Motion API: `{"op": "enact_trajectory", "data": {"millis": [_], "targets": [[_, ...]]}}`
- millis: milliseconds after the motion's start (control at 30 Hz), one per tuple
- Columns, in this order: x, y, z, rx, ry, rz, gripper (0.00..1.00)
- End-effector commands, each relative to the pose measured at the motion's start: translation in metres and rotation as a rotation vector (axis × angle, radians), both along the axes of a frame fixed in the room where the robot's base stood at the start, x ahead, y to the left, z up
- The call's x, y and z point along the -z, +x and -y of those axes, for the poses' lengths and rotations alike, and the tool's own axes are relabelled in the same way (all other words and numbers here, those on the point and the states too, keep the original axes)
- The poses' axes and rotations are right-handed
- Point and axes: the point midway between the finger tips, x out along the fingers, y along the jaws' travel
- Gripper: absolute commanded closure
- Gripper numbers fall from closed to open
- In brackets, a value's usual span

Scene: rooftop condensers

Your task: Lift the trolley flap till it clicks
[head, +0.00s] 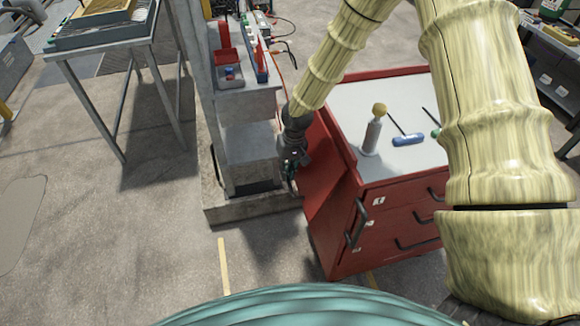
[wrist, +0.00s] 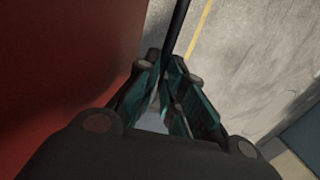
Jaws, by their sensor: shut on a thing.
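The red trolley (head: 395,225) stands right of centre in the head view, with a pale top. Its flap (head: 329,175), a red panel, hangs down along the trolley's left side, below the level of the top. A red surface (wrist: 65,70) fills the left of the wrist view. My gripper (head: 291,172) is at the flap's outer left edge. In the wrist view its fingers (wrist: 172,95) are closed around a thin dark strip (wrist: 179,25), which looks like the flap's edge. The contact itself is partly hidden by the fingers. The flap's support is not visible.
A bottle with a yellow top (head: 372,133) and a blue-handled tool (head: 408,140) are on the trolley top. A grey stand (head: 248,150) on a concrete base is close left of my gripper. A metal table (head: 108,45) stands further left. Floor in front is clear.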

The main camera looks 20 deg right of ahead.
Motion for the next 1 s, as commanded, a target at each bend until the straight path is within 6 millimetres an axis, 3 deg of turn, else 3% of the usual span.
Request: {"op": "enact_trajectory", "data": {"millis": [1000], "targets": [[-0.088, 0.003, -0.072, 0.009, 0.590, 0.026, 1.00]]}}
